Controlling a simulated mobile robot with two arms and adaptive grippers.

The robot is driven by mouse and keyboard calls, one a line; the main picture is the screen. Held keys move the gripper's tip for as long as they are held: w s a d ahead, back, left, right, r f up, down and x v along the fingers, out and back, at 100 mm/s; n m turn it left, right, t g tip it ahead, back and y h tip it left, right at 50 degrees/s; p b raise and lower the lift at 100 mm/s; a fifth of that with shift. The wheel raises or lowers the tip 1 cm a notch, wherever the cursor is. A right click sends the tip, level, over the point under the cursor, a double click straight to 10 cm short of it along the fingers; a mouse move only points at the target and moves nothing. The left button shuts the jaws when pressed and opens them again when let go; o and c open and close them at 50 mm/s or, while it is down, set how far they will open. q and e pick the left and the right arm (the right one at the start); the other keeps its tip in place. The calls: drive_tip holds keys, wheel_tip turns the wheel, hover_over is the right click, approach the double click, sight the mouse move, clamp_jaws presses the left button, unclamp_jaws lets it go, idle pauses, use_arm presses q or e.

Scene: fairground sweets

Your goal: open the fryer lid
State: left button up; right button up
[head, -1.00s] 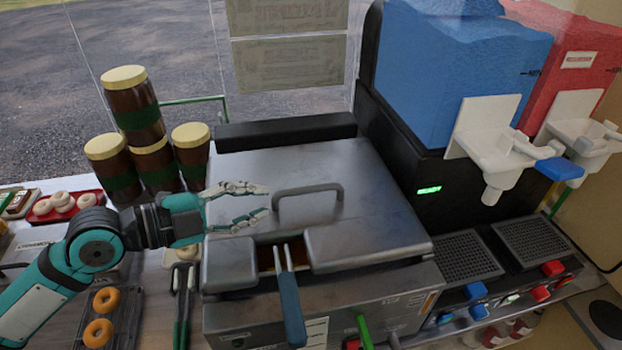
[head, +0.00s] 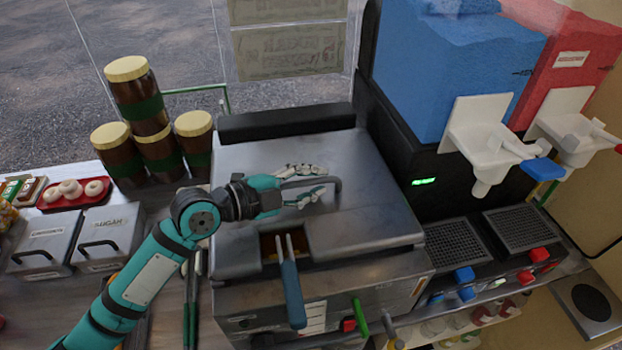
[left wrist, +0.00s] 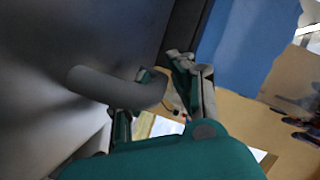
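The fryer (head: 250,325) stands in the middle of the head view, with its grey metal lid (head: 365,215) lying flat and shut. The lid's bar handle (head: 337,187) is partly hidden behind my left gripper (head: 316,181). That gripper is above the lid with its fingers apart, one on each side of the handle. In the left wrist view the handle (left wrist: 115,88) reaches in between the two spread fingers (left wrist: 160,100). I cannot tell whether they touch it. My right gripper is not in view.
A blue-handled basket (head: 291,295) sticks out of the lid's front notch. Stacked brown jars (head: 140,105) stand left of the fryer. A black drink machine (head: 425,200) with a blue tank (head: 425,75) and a red tank (head: 575,85) stands close on the right.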

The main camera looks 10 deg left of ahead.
use_arm(q)
clamp_jaws()
drive_tip(key=shift+w+a+r, duration=0.1)
drive_tip(key=shift+w+r, duration=0.05)
drive_tip(key=shift+r, duration=0.35)
drive_tip(key=shift+w+a+r, duration=0.1)
drive_tip(key=shift+w+r, duration=0.05)
drive_tip(key=shift+r, duration=0.35)
drive_tip(key=r, duration=0.1)
drive_tip(key=w+r, duration=0.1)
drive_tip(key=r, duration=0.1)
drive_tip(key=shift+w+a+r+p, duration=0.2)
drive_tip(key=shift+p, duration=0.15)
drive_tip(key=w+a+r+n+g+p, duration=0.1)
drive_tip(key=w+r+n+g+p, duration=0.1)
drive_tip(key=w+r+n, duration=0.1)
drive_tip(key=shift+w+a+r, duration=0.2)
drive_tip(key=shift+w+r, duration=0.6)
drive_tip(key=shift+r, duration=0.2)
